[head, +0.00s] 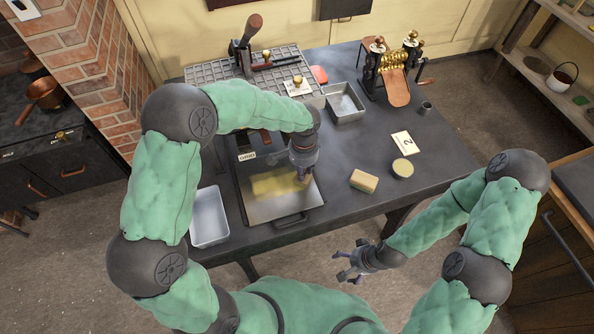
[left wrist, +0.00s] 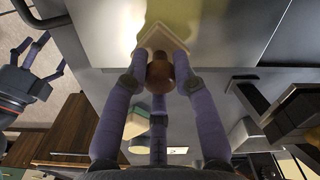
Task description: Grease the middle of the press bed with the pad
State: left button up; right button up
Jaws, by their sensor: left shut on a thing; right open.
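The press bed is a flat grey metal plate (head: 258,212) on the dark table, with a black handle at its front edge. A yellow grease smear (head: 270,186) lies across its middle, and it also shows in the left wrist view (left wrist: 183,14). My left gripper (head: 302,172) is over the right part of the smear, shut on the wooden knob (left wrist: 160,74) of a pale square pad (left wrist: 163,38). The pad is at the bed's surface; whether it touches is hard to tell. My right gripper (head: 346,266) is open and empty, off the table's front edge.
A yellow-green sponge (head: 364,181), a round tin of yellow grease (head: 403,168) and a numbered card (head: 402,142) lie right of the bed. A pale tray (head: 209,220) stands left. A metal tray (head: 345,103) and a roller machine (head: 394,68) stand behind.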

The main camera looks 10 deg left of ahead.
pick_arm(q)
jog(key=shift+w+a+f, duration=0.1)
jog(key=shift+w+a, duration=0.4)
jog(key=shift+w, duration=0.4)
jog(key=shift+s+a+f, duration=0.1)
jog(key=shift+s+a, duration=0.4)
jog(key=shift+a, duration=0.25)
jog(key=shift+s+a, duration=0.5)
jog(key=shift+a, duration=0.25)
